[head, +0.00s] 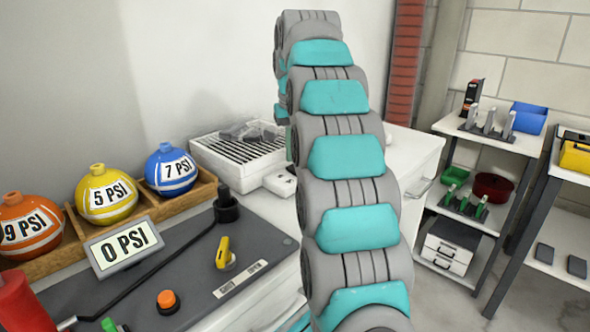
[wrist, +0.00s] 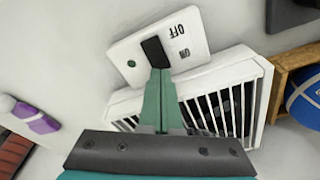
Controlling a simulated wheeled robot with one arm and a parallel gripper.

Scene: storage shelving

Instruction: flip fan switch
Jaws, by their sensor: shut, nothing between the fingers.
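The fan switch is a white plate (wrist: 126,60) marked OFF and ON with a black toggle (wrist: 155,52); it shows in the wrist view beside a white slatted unit (wrist: 255,95). My gripper (wrist: 160,76) is shut and empty, its green fingers together. The fingertips are at the lower end of the black toggle in the picture; I cannot tell whether they touch it. In the head view the slatted unit (head: 213,152) stands at the back, and a small white box (head: 281,183) sits in front of it. My arm hides most of my gripper there.
A wooden tray (head: 140,217) with orange, yellow and blue PSI balls stands left. In front is a grey panel (head: 190,285) with a yellow lever (head: 223,253) and orange button (head: 167,299). Shelving (head: 480,140) with small items stands right.

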